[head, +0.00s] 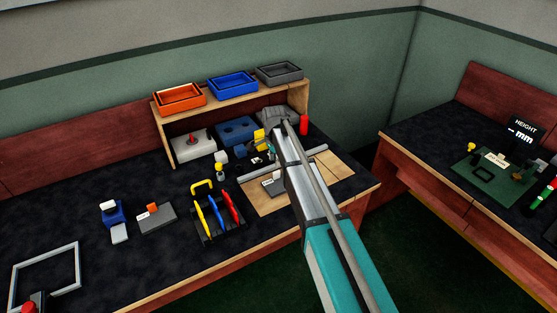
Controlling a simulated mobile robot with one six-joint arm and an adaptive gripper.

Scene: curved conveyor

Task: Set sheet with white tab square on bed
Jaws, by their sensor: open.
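A dark grey sheet (275,188) with a white tab lies on the light wooden board (258,206), partly hidden behind my arm. I cannot tell for certain which surface is the bed. My gripper (262,157) is open, above the back of the board beyond the first sheet. Its fingers are small and partly hidden, and I see nothing held in them.
A rack (208,236) with yellow, blue and red tools stands left of the board. A shelf (240,92) carries orange, blue and grey trays. A blue device (113,215) and a grey frame (78,265) are at left. A second bench (420,135) stands right, across a floor gap.

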